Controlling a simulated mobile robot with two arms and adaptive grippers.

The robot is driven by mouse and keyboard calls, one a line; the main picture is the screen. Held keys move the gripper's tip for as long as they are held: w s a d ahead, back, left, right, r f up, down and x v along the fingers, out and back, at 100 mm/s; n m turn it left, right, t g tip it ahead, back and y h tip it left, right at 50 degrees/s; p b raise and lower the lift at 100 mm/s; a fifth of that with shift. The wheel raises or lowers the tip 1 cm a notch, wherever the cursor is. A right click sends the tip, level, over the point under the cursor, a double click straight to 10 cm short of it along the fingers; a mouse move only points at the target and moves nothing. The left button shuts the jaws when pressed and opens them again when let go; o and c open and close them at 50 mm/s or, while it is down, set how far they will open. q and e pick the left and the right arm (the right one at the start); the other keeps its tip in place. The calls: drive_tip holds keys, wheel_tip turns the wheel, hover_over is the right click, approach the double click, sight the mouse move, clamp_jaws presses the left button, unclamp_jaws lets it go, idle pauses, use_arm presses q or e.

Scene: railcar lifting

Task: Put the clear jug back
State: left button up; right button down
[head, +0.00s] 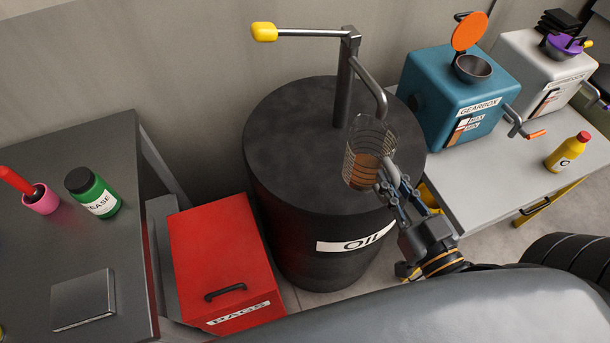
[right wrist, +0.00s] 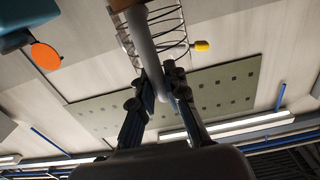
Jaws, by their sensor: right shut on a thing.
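The clear jug (head: 369,145) has dark ring markings and holds some brown liquid. It is upright at the right side of the top of the black oil drum (head: 285,150), below the pump spout (head: 372,88). I cannot tell whether its base touches the drum. My right gripper (head: 388,182) is shut on the jug's grey handle. In the right wrist view the handle (right wrist: 148,50) runs between the fingers (right wrist: 160,92), and part of the clear jug (right wrist: 172,28) shows above. My left gripper is not in view.
A pump lever with a yellow knob (head: 264,31) extends over the drum. At right, a teal gearbox (head: 450,90) and yellow bottle (head: 567,152) stand on a grey table (head: 500,185).

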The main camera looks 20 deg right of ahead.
sight(345, 175)
drive_tip(key=w+a+f+b, duration=0.1)
drive_tip(key=w+a+b, duration=0.1)
drive_tip(key=w+a+f+b, duration=0.1)
drive_tip(key=w, duration=0.1)
drive_tip(key=w+a+f+b, duration=0.2)
drive_tip(key=shift+w+a+b, duration=0.3)
drive_tip(key=shift+a, duration=0.05)
drive_tip(key=w+a+f, duration=0.1)
drive_tip(key=f, duration=0.2)
drive_tip(key=w+a+f, duration=0.1)
drive_tip(key=w+f, duration=0.1)
drive_tip(key=w+a+f, duration=0.1)
drive_tip(key=f, duration=0.2)
drive_tip(key=shift+w+a+f, duration=0.15)
drive_tip(key=shift+a+f, duration=0.15)
drive_tip(key=shift+a, duration=0.1)
drive_tip(key=c, duration=1.8)
unclamp_jaws()
drive_tip(key=shift+f, duration=0.15)
drive_tip(key=o, duration=0.4)
drive_tip(key=shift+o, duration=0.2)
